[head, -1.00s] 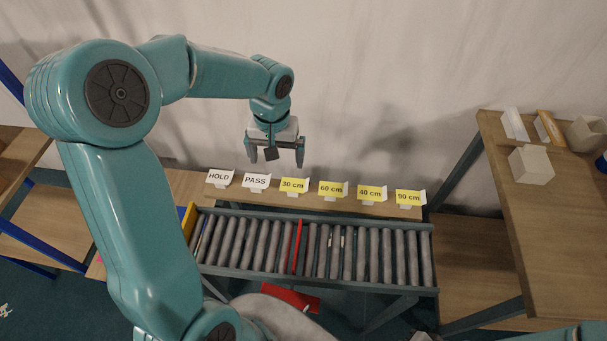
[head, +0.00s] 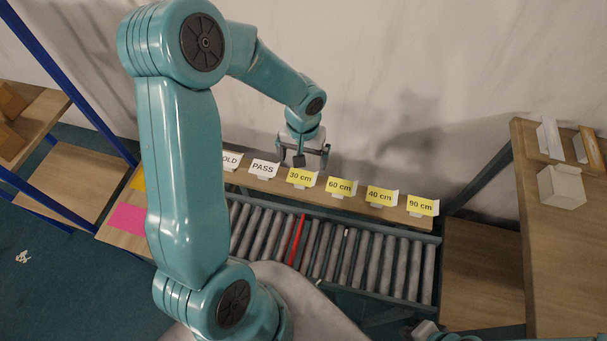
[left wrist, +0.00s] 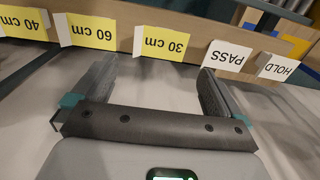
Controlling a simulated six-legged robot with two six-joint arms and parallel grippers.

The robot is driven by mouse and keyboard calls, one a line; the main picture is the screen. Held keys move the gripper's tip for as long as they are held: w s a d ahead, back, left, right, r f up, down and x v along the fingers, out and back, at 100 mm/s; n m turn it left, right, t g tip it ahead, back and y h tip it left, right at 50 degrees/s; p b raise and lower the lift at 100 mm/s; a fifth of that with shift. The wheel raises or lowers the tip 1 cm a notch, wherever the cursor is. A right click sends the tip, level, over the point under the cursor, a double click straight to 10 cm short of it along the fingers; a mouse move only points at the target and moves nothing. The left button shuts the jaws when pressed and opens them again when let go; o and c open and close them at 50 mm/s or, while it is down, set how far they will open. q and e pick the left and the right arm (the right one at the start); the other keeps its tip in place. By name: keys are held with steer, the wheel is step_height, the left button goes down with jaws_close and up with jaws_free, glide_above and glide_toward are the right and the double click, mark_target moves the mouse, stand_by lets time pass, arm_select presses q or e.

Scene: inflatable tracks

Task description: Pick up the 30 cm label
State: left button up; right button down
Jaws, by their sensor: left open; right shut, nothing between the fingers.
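The yellow 30 cm label (head: 301,178) stands on a wooden ledge (head: 270,187), between the white PASS label (head: 264,168) and the yellow 60 cm label (head: 341,187). My left gripper (head: 302,162) is open and empty, pointing down just behind and above the 30 cm label. In the left wrist view the 30 cm label (left wrist: 162,43) appears upside down, ahead of the gap between the open fingers (left wrist: 158,70). It is not between them. My right gripper (head: 428,330) shows only in part at the bottom edge, away from the labels.
The yellow 40 cm label (head: 382,196) and 90 cm label (head: 422,205) stand to the right. The HOLD label (head: 231,160) is partly hidden by my arm. A roller conveyor (head: 330,250) runs in front of the ledge. A table (head: 530,220) with white boxes stands at right.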

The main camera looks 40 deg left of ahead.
mark_target(300, 178)
arm_select(q)
steer(key=shift+s+a+f, duration=0.25)
steer(key=shift+s+f, duration=0.25)
steer(key=shift+f, duration=0.15)
steer(key=f, duration=0.4)
steer(key=shift+w+d+f, duration=0.15)
steer(key=shift+w+f, duration=0.05)
steer(key=shift+f, duration=0.4)
steer(key=shift+s, duration=0.2)
steer(key=shift+d+r, duration=0.1)
steer(key=shift+r, duration=0.05)
steer(key=shift+w+f, duration=0.2)
steer(key=shift+a, duration=0.2)
steer(key=shift+s, duration=0.15)
steer(key=shift+d, duration=0.1)
